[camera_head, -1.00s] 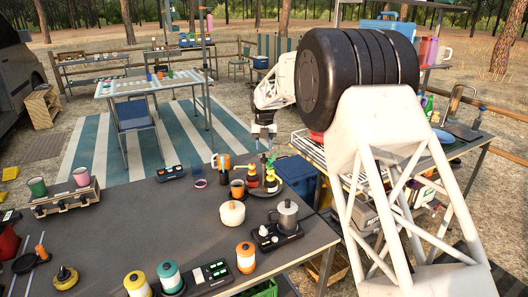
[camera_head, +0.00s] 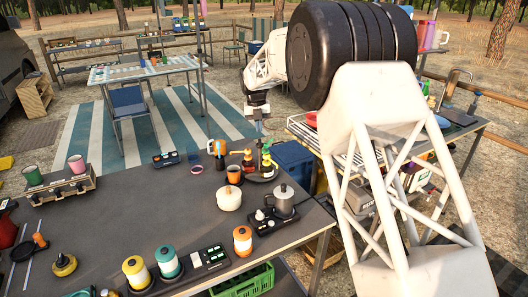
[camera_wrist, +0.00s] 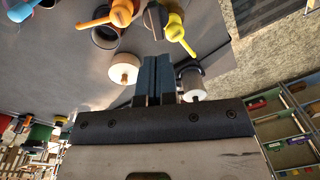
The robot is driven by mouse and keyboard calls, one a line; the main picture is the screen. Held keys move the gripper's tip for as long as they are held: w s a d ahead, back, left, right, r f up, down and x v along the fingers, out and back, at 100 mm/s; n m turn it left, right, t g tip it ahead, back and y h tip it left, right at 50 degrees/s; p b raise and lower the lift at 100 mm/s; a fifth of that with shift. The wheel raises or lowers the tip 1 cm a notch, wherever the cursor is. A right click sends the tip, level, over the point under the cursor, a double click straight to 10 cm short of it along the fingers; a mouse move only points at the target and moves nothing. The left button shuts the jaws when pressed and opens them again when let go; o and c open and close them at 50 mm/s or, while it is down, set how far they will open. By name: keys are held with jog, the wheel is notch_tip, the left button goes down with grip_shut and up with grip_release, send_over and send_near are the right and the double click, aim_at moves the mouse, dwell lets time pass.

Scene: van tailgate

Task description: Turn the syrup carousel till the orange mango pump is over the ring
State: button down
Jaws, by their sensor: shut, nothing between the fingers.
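The syrup carousel (camera_head: 262,177) stands toward the far right corner of the dark table, with coloured pumps crowded on it. My gripper (camera_head: 257,122) is above and just behind the carousel. Its dark fingers (camera_wrist: 158,66) are together and empty, apart from the pumps.
A cream round pot (camera_head: 229,198) and a moka pot (camera_head: 284,203) on a black stand are in front of the carousel. An orange cup (camera_head: 233,173) stands close at its left. Yellow, teal and orange canisters line the front.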

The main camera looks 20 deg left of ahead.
jog(key=s+a+f+n+t+h, duration=0.1)
jog(key=s+f+n+t+h, duration=0.1)
jog(key=s, duration=0.3)
jog(key=s+a+f+n+t+h, duration=0.1)
jog(key=s+f+t+h, duration=0.3)
jog(key=s+t, duration=0.1)
jog(key=s+a+f+n+t+h, duration=0.1)
jog(key=s+f+n+t+h, duration=0.1)
jog(key=s, duration=0.4)
jog(key=shift+s+a+f+n+t+h, duration=0.15)
jog(key=shift+f+t+h, duration=0.2)
jog(key=shift+t, duration=0.2)
jog(key=shift+f+n+t+h, duration=0.15)
jog(key=shift+f+t+h, duration=0.15)
jog(key=shift+t, duration=0.25)
jog(key=shift+s+a+t, duration=0.35)
jog(key=shift+a+t, duration=0.05)
jog(key=shift+t, duration=0.1)
jog(key=shift+w+d, duration=0.1)
jog(key=x, duration=1.3)
jog(key=shift+w+d+f, duration=0.15)
jog(key=shift+w+d, duration=0.05)
jog(key=shift+w, duration=0.05)
jog(key=shift+n, duration=0.3)
